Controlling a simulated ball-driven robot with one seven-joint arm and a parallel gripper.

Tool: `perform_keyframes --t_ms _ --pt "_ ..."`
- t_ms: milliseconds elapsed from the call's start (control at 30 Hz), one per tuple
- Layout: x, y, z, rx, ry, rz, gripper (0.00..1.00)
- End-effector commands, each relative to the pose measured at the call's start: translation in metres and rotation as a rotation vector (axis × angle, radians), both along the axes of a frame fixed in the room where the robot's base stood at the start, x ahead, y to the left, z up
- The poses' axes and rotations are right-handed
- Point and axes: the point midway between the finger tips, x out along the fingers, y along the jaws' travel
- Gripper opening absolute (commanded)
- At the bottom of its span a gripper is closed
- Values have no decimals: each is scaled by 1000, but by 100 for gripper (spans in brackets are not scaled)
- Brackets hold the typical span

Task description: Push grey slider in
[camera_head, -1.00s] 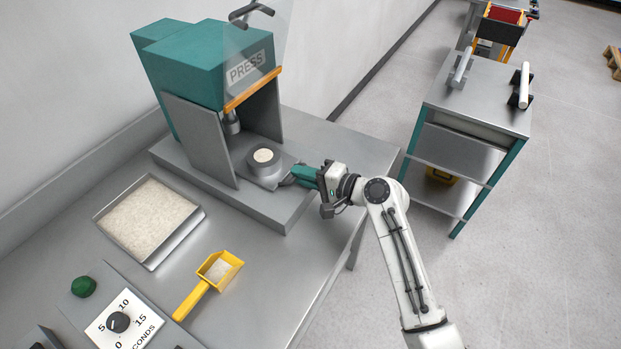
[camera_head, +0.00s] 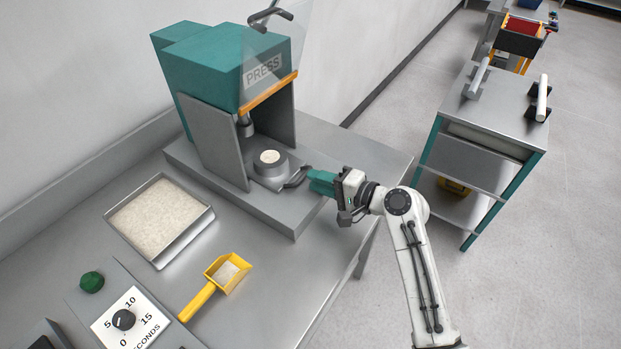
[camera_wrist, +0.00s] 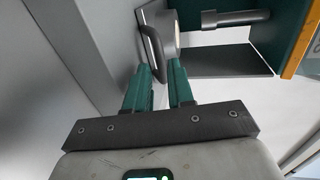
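The grey slider (camera_head: 262,184) sits low in the open front of the teal press (camera_head: 215,65). It carries a round grey cup (camera_head: 271,168) with pale material in it. Its dark curved handle (camera_head: 297,178) points toward my gripper; the handle also shows in the wrist view (camera_wrist: 152,50). My gripper (camera_head: 312,181) is just off the handle, to its right in the head view. In the wrist view its two teal fingers (camera_wrist: 160,72) stand apart, with the handle's near end at the gap between the tips. I cannot tell whether they touch it.
A tray of pale granules (camera_head: 160,263) and a yellow scoop (camera_head: 215,285) lie on the table, left of my arm. A dial panel (camera_head: 124,320) is at the lower left. A steel cart (camera_head: 490,115) stands to the right, with free floor around it.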

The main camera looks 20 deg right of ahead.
Motion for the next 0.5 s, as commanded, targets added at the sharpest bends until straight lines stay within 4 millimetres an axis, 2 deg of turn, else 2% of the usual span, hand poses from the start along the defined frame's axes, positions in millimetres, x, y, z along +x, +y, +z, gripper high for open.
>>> perform_keyframes --t_ms 100,300,500 --pt "-20 -15 4 0 -1 -4 23" --pt "-46 -35 11 1 -1 -3 23" --pt "-59 -44 15 0 0 -2 23"
